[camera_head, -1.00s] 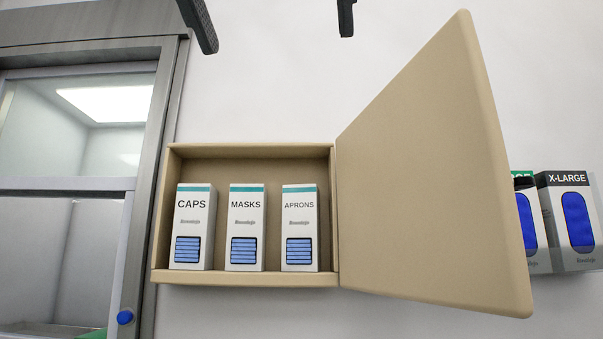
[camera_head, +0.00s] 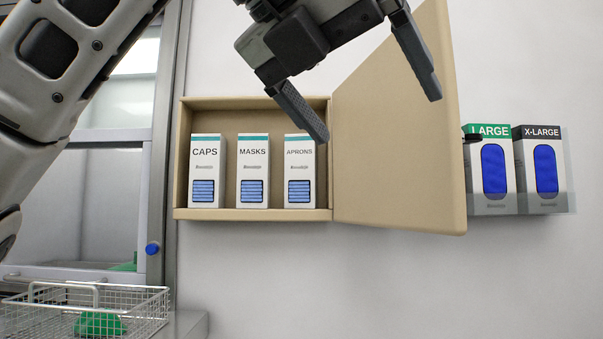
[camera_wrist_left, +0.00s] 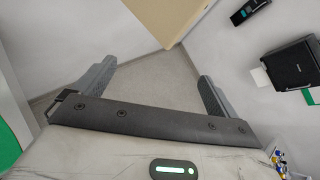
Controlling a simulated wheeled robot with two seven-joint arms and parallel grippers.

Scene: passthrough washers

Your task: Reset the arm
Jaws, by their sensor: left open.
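My left gripper (camera_head: 362,92) hangs at the top of the head view, in front of the open cabinet. Its two fingers are spread apart with nothing between them. It also shows in the left wrist view (camera_wrist_left: 152,85), open and empty above bare floor. My left arm (camera_head: 75,60) comes in from the upper left. The beige wall cabinet (camera_head: 255,215) holds three upright boxes labelled caps (camera_head: 206,170), masks (camera_head: 253,170) and aprons (camera_head: 300,172). Its door (camera_head: 390,150) stands open to the right, partly hidden by the gripper. My right gripper is not in view.
Glove boxes marked large (camera_head: 489,170) and X-large (camera_head: 541,170) sit in a wall holder right of the door. A wire basket (camera_head: 130,312) with a green item (camera_head: 100,323) stands lower left, below a metal-framed pass-through window. The wall below the cabinet is clear.

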